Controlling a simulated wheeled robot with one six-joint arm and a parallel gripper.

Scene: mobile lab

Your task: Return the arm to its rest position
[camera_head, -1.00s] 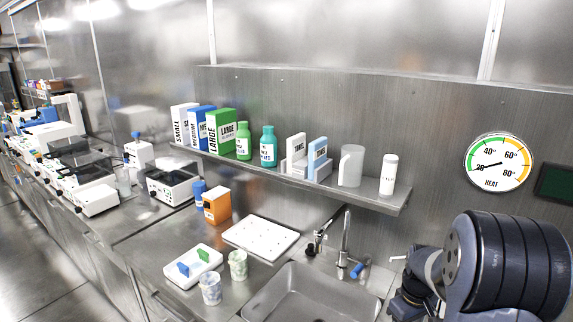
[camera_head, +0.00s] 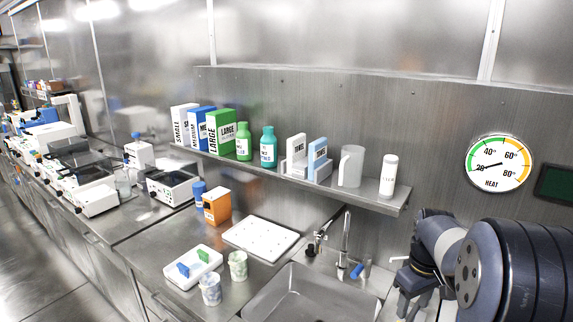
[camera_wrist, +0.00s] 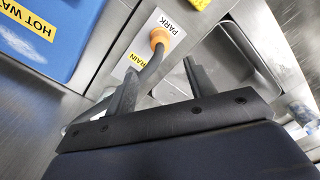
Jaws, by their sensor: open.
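My arm is at the lower right of the head view, beside the right side of the sink. My gripper shows in the wrist view (camera_wrist: 155,85), with its two dark fingers spread apart and nothing between their tips that I can see held. I cannot tell how far the fingers are from the hose.
A sink (camera_head: 312,297) with a tap (camera_head: 346,235) lies left of my arm. A shelf (camera_head: 402,202) with boxes and bottles runs along the wall. A white tray (camera_head: 187,280), two cups and an orange box (camera_head: 217,206) stand on the counter. A blue panel (camera_wrist: 45,35) is close in the wrist view.

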